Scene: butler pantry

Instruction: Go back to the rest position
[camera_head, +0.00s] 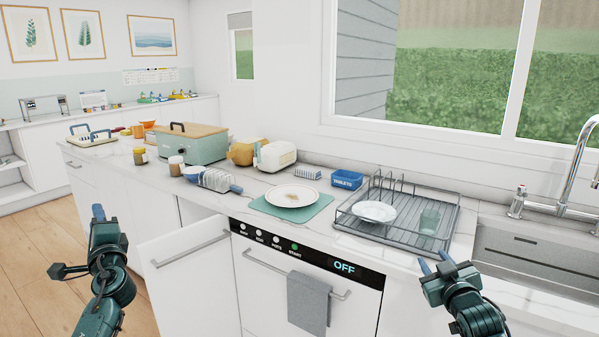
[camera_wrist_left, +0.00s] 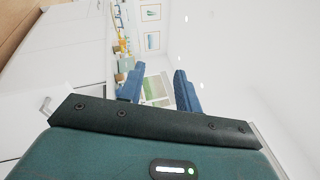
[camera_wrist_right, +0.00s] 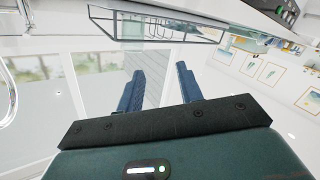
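My left gripper (camera_head: 99,213) is raised at the lower left of the head view, in front of the cabinets and clear of the counter. In the left wrist view its two blue fingers (camera_wrist_left: 158,90) stand apart with nothing between them. My right gripper (camera_head: 433,264) is at the lower right, in front of the counter edge near the sink. In the right wrist view its fingers (camera_wrist_right: 160,88) also stand apart and hold nothing.
A dish rack (camera_head: 345,222) holds a plate (camera_head: 374,211) and a glass (camera_head: 429,220). A plate with a brown spot (camera_head: 292,195) lies on a teal mat (camera_head: 258,206). The dishwasher (camera_head: 262,290) reads OFF. A cabinet door (camera_head: 190,285) stands ajar. The sink (camera_head: 530,262) is right.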

